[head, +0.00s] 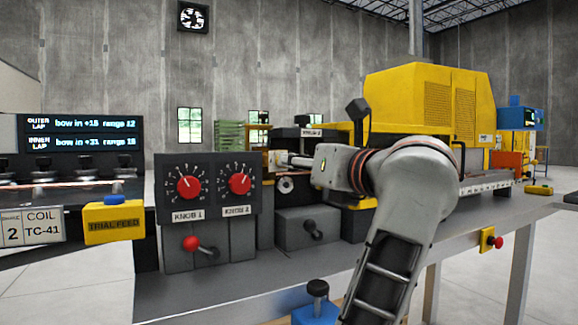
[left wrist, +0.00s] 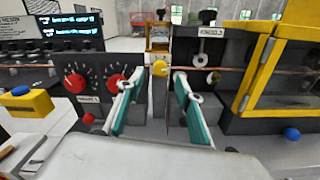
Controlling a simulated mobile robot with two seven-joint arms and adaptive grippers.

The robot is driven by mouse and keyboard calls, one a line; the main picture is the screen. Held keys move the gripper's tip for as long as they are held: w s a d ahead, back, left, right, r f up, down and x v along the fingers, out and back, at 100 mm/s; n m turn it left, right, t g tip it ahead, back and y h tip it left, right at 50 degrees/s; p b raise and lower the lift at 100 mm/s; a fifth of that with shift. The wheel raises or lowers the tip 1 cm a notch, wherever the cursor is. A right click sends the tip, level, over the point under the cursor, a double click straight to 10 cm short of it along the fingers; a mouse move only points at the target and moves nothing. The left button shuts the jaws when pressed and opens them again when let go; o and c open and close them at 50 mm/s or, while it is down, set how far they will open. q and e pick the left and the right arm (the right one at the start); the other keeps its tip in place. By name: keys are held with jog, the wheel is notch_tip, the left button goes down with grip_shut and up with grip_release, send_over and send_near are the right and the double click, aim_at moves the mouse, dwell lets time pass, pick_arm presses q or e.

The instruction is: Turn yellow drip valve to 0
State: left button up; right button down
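A small round yellow knob (left wrist: 160,70), which looks like the drip valve, shows in the left wrist view below a yellow and metal frame. Its scale and setting are too small to read. My left gripper (left wrist: 159,80) is open, with its teal-padded fingers spread to either side of the knob in that view. Nothing is held, and contact with the knob cannot be made out. In the head view my left gripper (head: 285,160) points left, just right of the dial panel. I cannot pick out the yellow knob there. My right gripper is not in view.
A dark panel (head: 222,211) with two red dials stands left of the gripper, a red-ended lever (head: 191,243) below. A yellow TRIAL FEED box (head: 113,224) is further left. A large yellow machine (head: 420,95) stands behind. A copper tube (left wrist: 230,69) runs across the wrist view.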

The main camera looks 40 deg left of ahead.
pick_arm(q)
jog(key=b+x, duration=0.1)
jog(key=x, duration=0.5)
jog(key=shift+a, duration=0.3)
jog(key=shift+w+f, duration=0.1)
jog(key=shift+w, duration=0.05)
jog(key=c, duration=0.9)
grip_shut()
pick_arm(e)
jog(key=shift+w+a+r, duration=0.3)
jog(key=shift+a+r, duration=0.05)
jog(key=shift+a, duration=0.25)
